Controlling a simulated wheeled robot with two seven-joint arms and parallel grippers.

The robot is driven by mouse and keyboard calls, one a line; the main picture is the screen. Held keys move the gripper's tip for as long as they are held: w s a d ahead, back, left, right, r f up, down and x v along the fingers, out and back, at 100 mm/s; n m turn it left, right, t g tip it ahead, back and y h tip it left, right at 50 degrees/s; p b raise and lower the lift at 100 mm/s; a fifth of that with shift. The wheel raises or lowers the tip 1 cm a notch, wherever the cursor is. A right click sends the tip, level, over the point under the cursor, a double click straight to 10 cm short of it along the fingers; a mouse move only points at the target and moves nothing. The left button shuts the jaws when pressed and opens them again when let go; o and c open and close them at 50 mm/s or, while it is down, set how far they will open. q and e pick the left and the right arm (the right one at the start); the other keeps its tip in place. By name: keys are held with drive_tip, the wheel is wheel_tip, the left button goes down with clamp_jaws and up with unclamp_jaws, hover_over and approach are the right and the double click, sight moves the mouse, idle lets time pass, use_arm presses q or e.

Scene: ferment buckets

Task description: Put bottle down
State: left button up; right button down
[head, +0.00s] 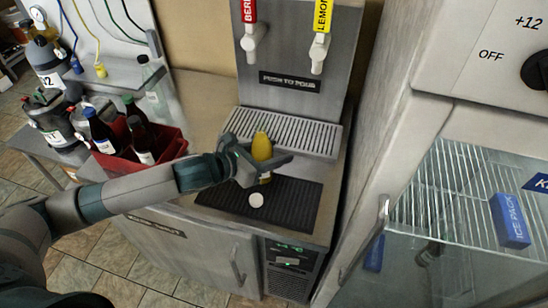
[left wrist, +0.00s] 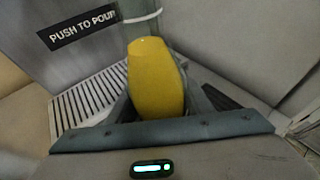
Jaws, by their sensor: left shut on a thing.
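A yellow bottle (head: 262,147) stands upright over the counter below the drink dispenser. My left gripper (head: 262,163) is shut around it, with the fingers on its two sides. In the left wrist view the yellow bottle (left wrist: 155,78) fills the space between the fingers of my left gripper (left wrist: 155,95). A black ribbed mat (head: 300,210) lies on the counter just in front of and below the bottle. The bottle's base is partly hidden, and I cannot tell whether it touches the mat. My right gripper is not clearly in view.
A white round cap (head: 256,200) shows on the mat. The slotted drip tray (head: 290,130) is behind the bottle, under the taps (head: 318,52). A red crate (head: 172,150) with dark bottles stands to the left. A glass-doored fridge (head: 465,200) is at the right.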

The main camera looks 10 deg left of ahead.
use_arm(q)
wheel_tip(320, 180, down, 2)
drive_tip(key=shift+f+p, duration=0.2)
drive_tip(key=shift+p, duration=0.15)
drive_tip(key=shift+f, duration=0.15)
drive_tip(key=o, duration=1.2)
drive_tip(key=shift+f, duration=0.2)
